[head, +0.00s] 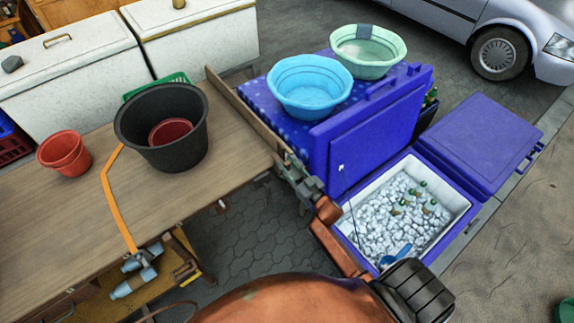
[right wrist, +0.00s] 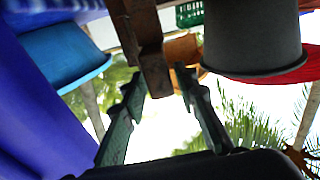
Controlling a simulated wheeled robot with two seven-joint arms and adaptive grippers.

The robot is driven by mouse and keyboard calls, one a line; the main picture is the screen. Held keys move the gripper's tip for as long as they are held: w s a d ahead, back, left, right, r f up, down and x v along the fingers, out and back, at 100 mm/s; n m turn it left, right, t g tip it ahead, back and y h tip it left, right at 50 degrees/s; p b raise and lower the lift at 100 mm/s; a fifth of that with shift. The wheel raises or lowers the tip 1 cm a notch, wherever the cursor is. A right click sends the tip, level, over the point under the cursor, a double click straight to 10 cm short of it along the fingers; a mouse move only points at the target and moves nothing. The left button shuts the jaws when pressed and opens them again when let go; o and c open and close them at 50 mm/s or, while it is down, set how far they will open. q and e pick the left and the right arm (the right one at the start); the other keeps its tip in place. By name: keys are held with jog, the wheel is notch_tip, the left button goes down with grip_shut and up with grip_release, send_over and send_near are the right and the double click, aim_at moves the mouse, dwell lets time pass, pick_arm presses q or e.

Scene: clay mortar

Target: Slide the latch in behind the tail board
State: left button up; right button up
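The tail board (head: 243,108) is a long wooden board standing along the right end of the wooden table. My right gripper (head: 291,166) is at the near end of this board. In the right wrist view, its two green-grey fingers (right wrist: 158,80) stand apart. A dark brown wooden piece (right wrist: 153,62) reaches down between or just beyond their tips. I cannot tell whether either finger touches it, or whether it is the latch or the board's end. No latch is clearly distinguishable in the head view. My left gripper is not in view.
A black bucket (head: 160,135) and a red bucket (head: 64,152) stand on the table (head: 60,220). A paved gap lies below.

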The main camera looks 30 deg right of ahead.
grip_shut()
dwell(0.5)
